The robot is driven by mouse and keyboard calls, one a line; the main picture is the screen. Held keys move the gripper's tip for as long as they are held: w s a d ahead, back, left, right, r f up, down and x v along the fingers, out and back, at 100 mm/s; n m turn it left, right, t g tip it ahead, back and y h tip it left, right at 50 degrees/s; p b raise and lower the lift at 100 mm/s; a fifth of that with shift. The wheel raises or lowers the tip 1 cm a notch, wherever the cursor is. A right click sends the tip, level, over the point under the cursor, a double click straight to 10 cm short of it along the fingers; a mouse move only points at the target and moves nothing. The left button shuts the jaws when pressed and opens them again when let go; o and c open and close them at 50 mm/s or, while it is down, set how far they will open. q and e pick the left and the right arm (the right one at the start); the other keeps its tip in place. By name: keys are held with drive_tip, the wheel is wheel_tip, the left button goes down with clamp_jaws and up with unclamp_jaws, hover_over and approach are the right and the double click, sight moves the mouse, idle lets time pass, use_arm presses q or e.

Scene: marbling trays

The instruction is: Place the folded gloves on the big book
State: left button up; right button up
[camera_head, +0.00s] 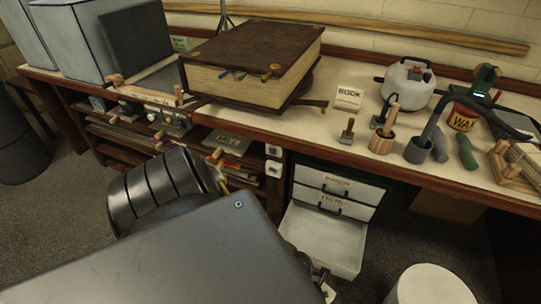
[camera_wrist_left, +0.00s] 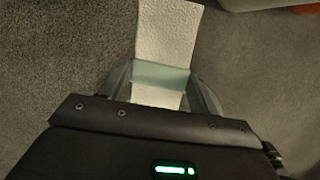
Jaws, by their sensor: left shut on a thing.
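The big book (camera_head: 262,52) is thick, with a dark brown cover and pale page edges, and lies flat on the bench. A small card reading "BOOK" (camera_head: 348,99) stands to its right. In the head view my arm mostly hides this gripper. My right gripper is not in view.
White drawers (camera_head: 325,232) stand below, the lowest pulled out. A white round thing (camera_head: 432,285) stands at the lower right.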

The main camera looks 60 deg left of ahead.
use_arm(q)
drive_tip(key=s+d+r+m+g+h, duration=0.35)
drive_tip(key=d+r+m, duration=0.9)
drive_tip(key=m, duration=0.55)
drive_tip(key=w+a+r+m, duration=0.3)
drive_tip(key=w+a+r, duration=0.2)
drive_tip(key=r, duration=0.4)
drive_tip(key=w+a+r+m+g, duration=0.1)
drive_tip(key=w+a+r+m, duration=0.2)
drive_tip(key=w+a+r, duration=0.3)
drive_tip(key=w+a+r+m, duration=0.4)
drive_tip(key=w+r, duration=0.3)
drive_tip(key=r, duration=0.7)
drive_tip(key=shift+w+a+g, duration=0.35)
drive_tip(key=shift+w+a, duration=0.05)
drive_tip(key=shift+a, duration=0.5)
